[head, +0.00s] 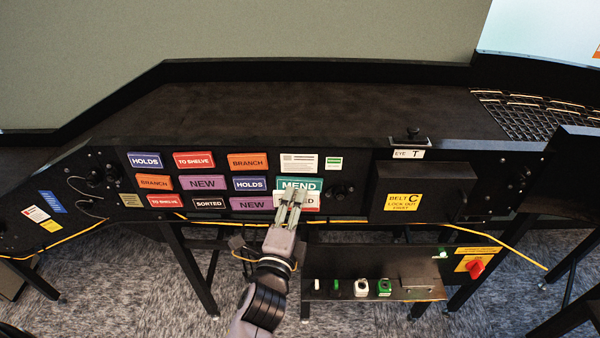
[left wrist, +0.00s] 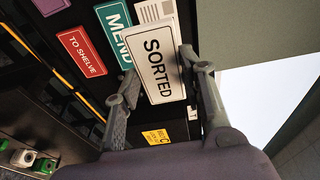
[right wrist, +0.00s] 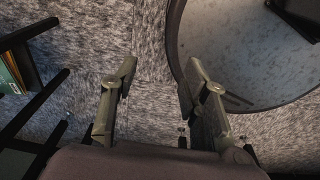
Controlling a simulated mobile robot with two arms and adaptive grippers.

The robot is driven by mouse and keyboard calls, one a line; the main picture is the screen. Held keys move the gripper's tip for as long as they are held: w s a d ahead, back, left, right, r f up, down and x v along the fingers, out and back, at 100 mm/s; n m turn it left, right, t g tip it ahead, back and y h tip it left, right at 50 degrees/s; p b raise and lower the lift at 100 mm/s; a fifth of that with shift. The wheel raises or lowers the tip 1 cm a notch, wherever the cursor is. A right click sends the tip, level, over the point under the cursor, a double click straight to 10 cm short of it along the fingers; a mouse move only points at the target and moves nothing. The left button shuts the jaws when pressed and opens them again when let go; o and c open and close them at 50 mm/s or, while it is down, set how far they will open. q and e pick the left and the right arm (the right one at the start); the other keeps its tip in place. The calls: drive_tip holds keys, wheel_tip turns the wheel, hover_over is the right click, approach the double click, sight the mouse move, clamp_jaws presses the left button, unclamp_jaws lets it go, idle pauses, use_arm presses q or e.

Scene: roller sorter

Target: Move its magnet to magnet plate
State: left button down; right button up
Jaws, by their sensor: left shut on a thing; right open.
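My left gripper (head: 291,198) is shut on a white SORTED magnet (left wrist: 158,66), held by its edges. In the head view it is in front of the black panel, below the teal MEND magnet (head: 298,183). The gripper partly hides the SORTED magnet there, and I cannot tell whether it touches the panel. A red TO SHELVE magnet (left wrist: 81,52) shows beside MEND in the left wrist view. Another SORTED magnet (head: 209,203) sits in the bottom row. My right gripper (right wrist: 158,78) is open and empty above the carpet, outside the head view.
Rows of HOLDS (head: 145,160), BRANCH (head: 247,161) and NEW (head: 203,183) magnets cover the panel. A black box with a yellow BELT C label (head: 403,202) juts out at right. A yellow cable (head: 500,244) and a lower control shelf (head: 372,295) lie below.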

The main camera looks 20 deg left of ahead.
sight(295, 195)
use_arm(q)
drive_tip(key=shift+w+r+p, duration=0.3)
drive_tip(key=shift+w+r, duration=0.6)
drive_tip(key=shift+w, duration=0.15)
drive_tip(key=shift+w+d, duration=0.15)
drive_tip(key=shift+w, duration=0.5)
drive_tip(key=shift+w+a, duration=0.4)
drive_tip(key=shift+w, duration=0.3)
drive_tip(key=shift+w+a, duration=0.25)
drive_tip(key=shift+w, duration=0.55)
drive_tip(key=shift+w+a, duration=0.2)
drive_tip(key=shift+w, duration=0.6)
drive_tip(key=shift+w+a, duration=0.25)
drive_tip(key=shift+w, duration=0.55)
use_arm(e)
drive_tip(key=a, duration=0.1)
drive_tip(key=r, duration=0.1)
drive_tip(key=a, duration=0.1)
drive_tip(key=shift+w+a+r, duration=0.15)
drive_tip(key=shift+w+a, duration=0.15)
use_arm(q)
drive_tip(key=shift+w, duration=0.1)
use_arm(e)
drive_tip(key=shift+d, duration=0.45)
